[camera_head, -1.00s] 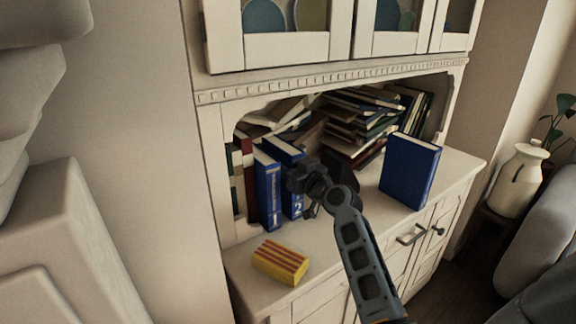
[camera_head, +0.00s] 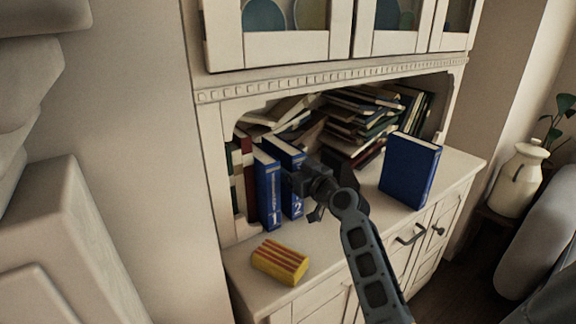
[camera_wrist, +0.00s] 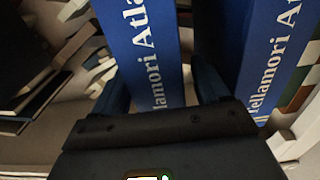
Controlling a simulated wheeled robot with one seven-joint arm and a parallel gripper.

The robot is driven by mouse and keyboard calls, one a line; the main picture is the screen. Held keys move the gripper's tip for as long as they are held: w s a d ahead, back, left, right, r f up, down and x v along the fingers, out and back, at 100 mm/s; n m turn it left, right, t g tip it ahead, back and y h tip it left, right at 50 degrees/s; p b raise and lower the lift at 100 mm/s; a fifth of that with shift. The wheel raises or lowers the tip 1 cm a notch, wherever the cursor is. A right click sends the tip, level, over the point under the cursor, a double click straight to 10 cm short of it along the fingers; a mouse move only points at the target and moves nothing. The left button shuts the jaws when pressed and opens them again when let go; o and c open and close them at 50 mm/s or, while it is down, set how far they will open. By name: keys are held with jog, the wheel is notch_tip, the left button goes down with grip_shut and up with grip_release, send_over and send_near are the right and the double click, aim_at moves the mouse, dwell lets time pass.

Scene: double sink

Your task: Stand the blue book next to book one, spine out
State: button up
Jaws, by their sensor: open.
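Blue book one (camera_head: 268,190) stands upright with its spine and white "1" facing out. Blue book two (camera_head: 296,205) stands upright close to its right, spine out, with a white "2". My gripper (camera_head: 293,182) is at the spine of book two and partly covers it. In the wrist view, my gripper's dark fingers (camera_wrist: 160,85) are apart, one on each side of book two's lettered spine (camera_wrist: 150,45). Book one also shows in the wrist view (camera_wrist: 265,50), right of the fingers. I cannot tell whether the fingers touch book two.
Another blue book (camera_head: 410,170) stands apart on the right of the counter (camera_head: 335,240). A yellow and red striped block (camera_head: 280,262) lies in front of book one. Piled books (camera_head: 350,120) fill the back of the niche. The front counter between block and right book is clear.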

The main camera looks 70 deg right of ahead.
jog(key=b+v, duration=0.2)
jog(key=v, duration=0.8)
jog(key=shift+n+g+y, duration=0.3)
jog(key=shift+y, duration=0.5)
jog(key=a+f, duration=0.2)
jog(key=a, duration=0.1)
jog(key=a+f, duration=0.2)
jog(key=a, duration=0.1)
jog(key=a+f, duration=0.2)
jog(key=a, duration=0.1)
jog(key=shift+s, duration=0.25)
jog(key=s+a+f+n+y, duration=0.1)
jog(key=s+a+f+y, duration=0.2)
jog(key=a, duration=0.8)
jog(key=s+a+r+n+y, duration=0.2)
jog(key=s+a, duration=0.5)
jog(key=a, duration=0.1)
jog(key=s+a+r+n+y, duration=0.2)
jog(key=s+a+y, duration=0.1)
jog(key=s+a, duration=0.4)
jog(key=shift+s+a+n, duration=0.35)
jog(key=shift+a+n, duration=0.05)
jog(key=shift+a, duration=0.6)
